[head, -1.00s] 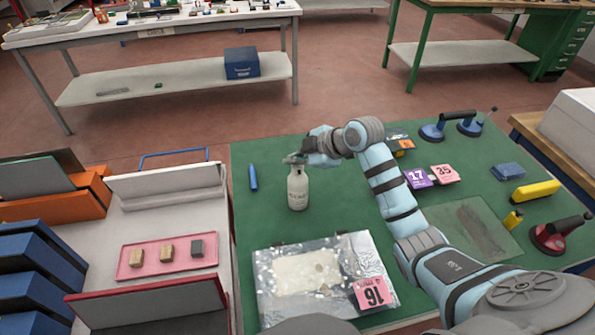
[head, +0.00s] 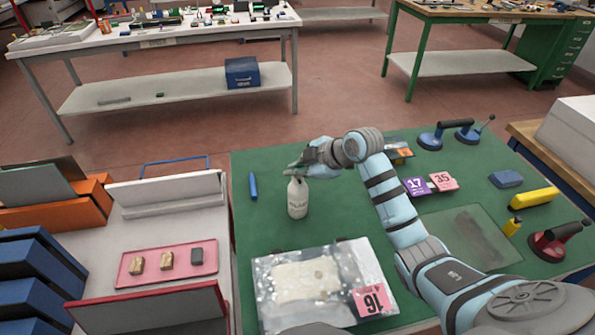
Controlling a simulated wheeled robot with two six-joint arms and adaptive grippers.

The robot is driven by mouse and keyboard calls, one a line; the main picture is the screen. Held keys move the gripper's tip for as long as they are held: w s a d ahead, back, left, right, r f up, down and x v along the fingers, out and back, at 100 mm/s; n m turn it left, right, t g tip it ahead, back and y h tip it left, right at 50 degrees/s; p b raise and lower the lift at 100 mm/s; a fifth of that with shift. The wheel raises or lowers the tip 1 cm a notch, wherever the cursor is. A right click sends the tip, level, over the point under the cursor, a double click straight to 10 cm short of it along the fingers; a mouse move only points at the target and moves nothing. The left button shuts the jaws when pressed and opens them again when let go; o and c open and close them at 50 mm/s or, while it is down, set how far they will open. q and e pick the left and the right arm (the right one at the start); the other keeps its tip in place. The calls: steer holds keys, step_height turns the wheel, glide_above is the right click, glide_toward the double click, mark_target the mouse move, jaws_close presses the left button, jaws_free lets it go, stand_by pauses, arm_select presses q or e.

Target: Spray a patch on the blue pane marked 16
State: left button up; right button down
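The pane (head: 285,307) lies flat on the green mat at the front. It looks clear to silvery with a pale patch in its middle, not plainly blue. A pink tag marked 16 (head: 371,300) lies on its right corner. A white spray bottle (head: 298,198) stands upright on the mat behind the pane. My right gripper (head: 310,165) is at the bottle's grey spray head, reaching in from the right. The fingers overlap the head, so I cannot tell whether they are closed on it. My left gripper is not in view.
Tags marked 17 (head: 417,186) and 35 (head: 443,181) lie right of my arm. A second pane (head: 470,238), blue suction lifters (head: 440,135), a red one (head: 558,240) and a yellow tool (head: 534,198) are at right. A blue marker (head: 253,186) lies left of the bottle.

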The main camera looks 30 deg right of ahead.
steer(key=shift+s+d+f, duration=0.1)
steer(key=shift+f, duration=0.25)
